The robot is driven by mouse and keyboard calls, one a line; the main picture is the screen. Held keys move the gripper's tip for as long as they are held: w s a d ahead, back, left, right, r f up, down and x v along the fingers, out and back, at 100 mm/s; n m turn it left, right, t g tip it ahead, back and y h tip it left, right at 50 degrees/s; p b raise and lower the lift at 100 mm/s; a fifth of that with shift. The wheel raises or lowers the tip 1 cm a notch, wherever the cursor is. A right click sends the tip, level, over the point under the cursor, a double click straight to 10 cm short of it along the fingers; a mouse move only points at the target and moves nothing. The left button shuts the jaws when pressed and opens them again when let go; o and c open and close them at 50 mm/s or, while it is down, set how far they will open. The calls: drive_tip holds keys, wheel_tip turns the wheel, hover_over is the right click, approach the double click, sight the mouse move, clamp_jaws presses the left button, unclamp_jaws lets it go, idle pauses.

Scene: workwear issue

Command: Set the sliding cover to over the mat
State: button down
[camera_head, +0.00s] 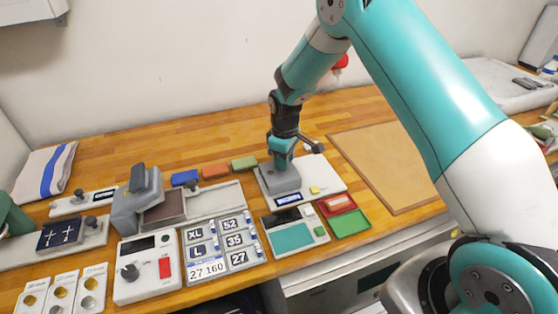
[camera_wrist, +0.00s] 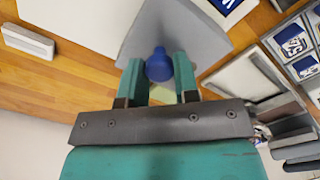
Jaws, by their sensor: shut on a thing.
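A grey block (camera_head: 283,182), which looks like the sliding cover, sits at the left part of a white base plate (camera_head: 328,178) with a blue label on its front. In the wrist view the grey cover (camera_wrist: 190,28) carries a round blue knob (camera_wrist: 159,66). My gripper (camera_wrist: 160,72) is shut on the knob, one teal finger on each side. In the head view my gripper (camera_head: 281,163) comes down onto the cover and hides the knob. A small yellow pad (camera_head: 314,189) shows on the plate right of the cover. I cannot tell for sure which surface is the mat.
A teal-padded device (camera_head: 292,238), red tray (camera_head: 336,204) and green tray (camera_head: 350,222) stand in front. A grey press (camera_head: 138,205) and size-label panel (camera_head: 218,245) are to the left. Blue, orange and green blocks lie behind. A brown board (camera_head: 388,165) lies right.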

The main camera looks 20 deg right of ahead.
drive_tip(key=shift+a, duration=0.2)
drive_tip(key=c, duration=0.9)
unclamp_jaws()
drive_tip(key=shift+a, duration=0.15)
drive_tip(key=shift+o, duration=0.2)
drive_tip(key=shift+r, duration=0.25)
wheel_tip(320, 180, up, 17)
drive_tip(key=b, duration=0.4)
